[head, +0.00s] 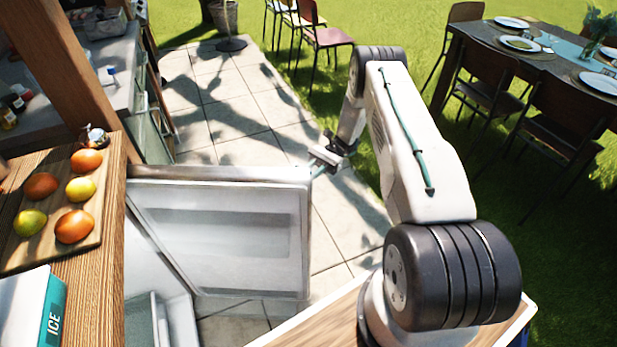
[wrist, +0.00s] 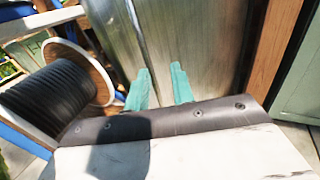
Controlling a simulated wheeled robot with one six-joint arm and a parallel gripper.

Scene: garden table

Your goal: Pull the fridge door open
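The fridge door (head: 235,240) stands swung well out from the wooden counter, its pale inner side with shelf bins facing the head camera. The fridge interior (head: 165,315) shows partly below the counter. My gripper (head: 318,168) is at the top outer corner of the door, by its free edge. In the wrist view, the two teal fingertips (wrist: 160,88) are apart, with the door's brushed metal outer face (wrist: 195,45) behind them. I see nothing held between them. The handle cannot be made out clearly, and whether the fingertips touch the door cannot be told.
A wooden board (head: 88,225) with several fruits and a box marked ICE (head: 45,310) lie on the counter (head: 95,290). The paved path (head: 245,120) beyond the door is clear. A dining table (head: 545,65) with chairs stands at the right.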

